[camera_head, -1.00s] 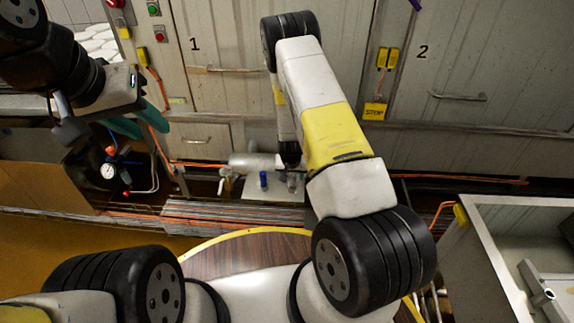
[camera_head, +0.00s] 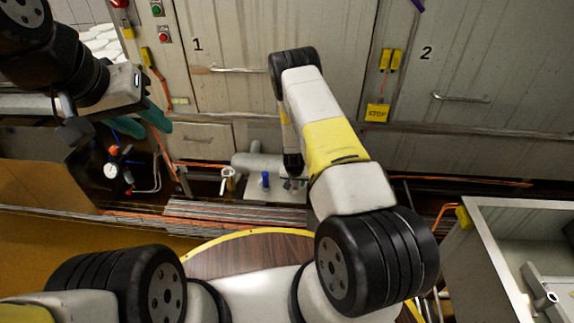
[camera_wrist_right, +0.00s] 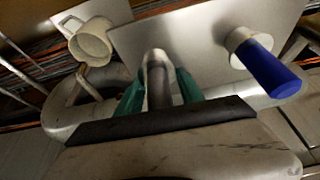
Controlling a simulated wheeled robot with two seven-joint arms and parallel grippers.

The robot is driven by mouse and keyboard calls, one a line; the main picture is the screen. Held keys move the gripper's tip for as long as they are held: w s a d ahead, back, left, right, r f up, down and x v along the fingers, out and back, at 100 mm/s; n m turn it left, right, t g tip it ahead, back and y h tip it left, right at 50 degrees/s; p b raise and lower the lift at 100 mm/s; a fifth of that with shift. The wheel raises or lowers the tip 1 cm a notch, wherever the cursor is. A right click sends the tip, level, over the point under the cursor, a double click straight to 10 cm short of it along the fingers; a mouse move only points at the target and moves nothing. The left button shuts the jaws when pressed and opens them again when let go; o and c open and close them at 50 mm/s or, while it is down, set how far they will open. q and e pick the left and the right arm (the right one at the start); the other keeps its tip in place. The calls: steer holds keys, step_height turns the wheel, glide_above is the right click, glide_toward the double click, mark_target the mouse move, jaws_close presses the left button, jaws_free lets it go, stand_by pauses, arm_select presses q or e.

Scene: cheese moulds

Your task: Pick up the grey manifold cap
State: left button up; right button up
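The grey manifold cap (camera_wrist_right: 158,80) shows in the right wrist view as a grey cylinder standing up from a metal plate. My right gripper (camera_wrist_right: 160,88) has its green fingers on both sides of the cap, very close to it. I cannot tell whether they touch or press on it. In the head view the right gripper's fingers are hidden by my arm, and the cap is not clear there. My left gripper (camera_head: 145,123) is at the left, with its green fingers apart and nothing between them.
A blue cap (camera_wrist_right: 266,66) stands right of the grey one, and a white cup-like piece (camera_wrist_right: 92,42) is at the left. A grey pipe (camera_head: 253,162) runs behind the plate. A metal basin (camera_head: 490,240) is at the right.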

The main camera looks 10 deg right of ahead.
jaws_close()
steer(key=shift+r, duration=0.15)
